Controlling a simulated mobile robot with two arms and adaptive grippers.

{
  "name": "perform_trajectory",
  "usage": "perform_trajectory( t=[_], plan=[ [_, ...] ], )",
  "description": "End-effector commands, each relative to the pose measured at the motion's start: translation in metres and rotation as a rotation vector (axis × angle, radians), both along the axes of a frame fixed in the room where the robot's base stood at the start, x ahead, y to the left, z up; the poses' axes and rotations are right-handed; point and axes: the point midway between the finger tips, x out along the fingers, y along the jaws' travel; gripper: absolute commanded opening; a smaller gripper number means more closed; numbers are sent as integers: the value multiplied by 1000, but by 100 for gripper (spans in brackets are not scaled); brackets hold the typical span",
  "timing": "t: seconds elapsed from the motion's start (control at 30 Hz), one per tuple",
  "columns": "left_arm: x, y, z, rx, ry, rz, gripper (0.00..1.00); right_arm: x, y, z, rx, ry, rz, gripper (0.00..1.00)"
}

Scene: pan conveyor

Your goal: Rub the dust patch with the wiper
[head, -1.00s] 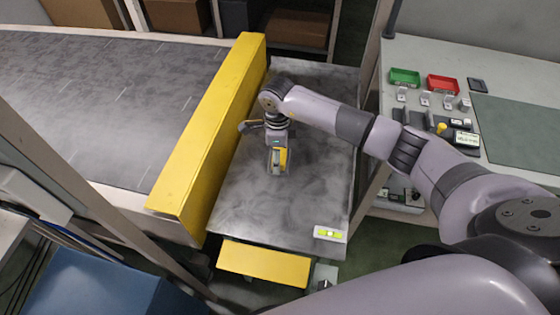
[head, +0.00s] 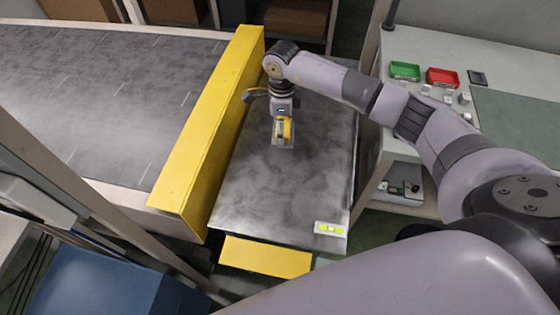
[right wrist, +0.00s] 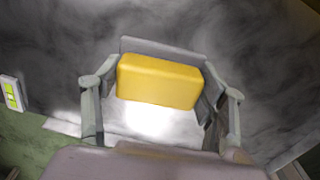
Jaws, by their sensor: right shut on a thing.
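My right gripper (head: 283,122) is shut on the yellow block of the wiper (right wrist: 158,82). In the head view the wiper (head: 283,138) is low over the grey metal plate, in its upper middle part; I cannot tell whether it touches. The dust patch (head: 275,180) shows as cloudy lighter smears over much of the plate (head: 226,212). In the right wrist view both fingers flank the yellow block, with a grey pad edge behind it and smeared surface around. My left gripper is not in view.
A tall yellow barrier (head: 190,145) runs along the plate's left side, with the conveyor (head: 90,110) beyond. A bench (head: 420,50) with a green tray (head: 405,71) and red tray (head: 442,77) stands at right. A level-like gauge (head: 330,228) sits at the plate's front right corner.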

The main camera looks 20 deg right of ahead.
Motion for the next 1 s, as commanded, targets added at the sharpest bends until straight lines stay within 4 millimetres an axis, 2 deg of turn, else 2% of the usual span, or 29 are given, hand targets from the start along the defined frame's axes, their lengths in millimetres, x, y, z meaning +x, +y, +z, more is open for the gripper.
perform_trajectory(
  t=[0.1,0.3,0.87,1.0],
  plan=[
    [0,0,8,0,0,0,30,2,-4,15,0,-2,-3,44],
    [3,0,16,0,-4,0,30,3,-8,29,0,-1,-6,44],
    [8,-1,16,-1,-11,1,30,3,-9,30,1,0,-7,44],
    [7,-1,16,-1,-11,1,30,1,-5,37,1,-4,58,44]
  ],
)
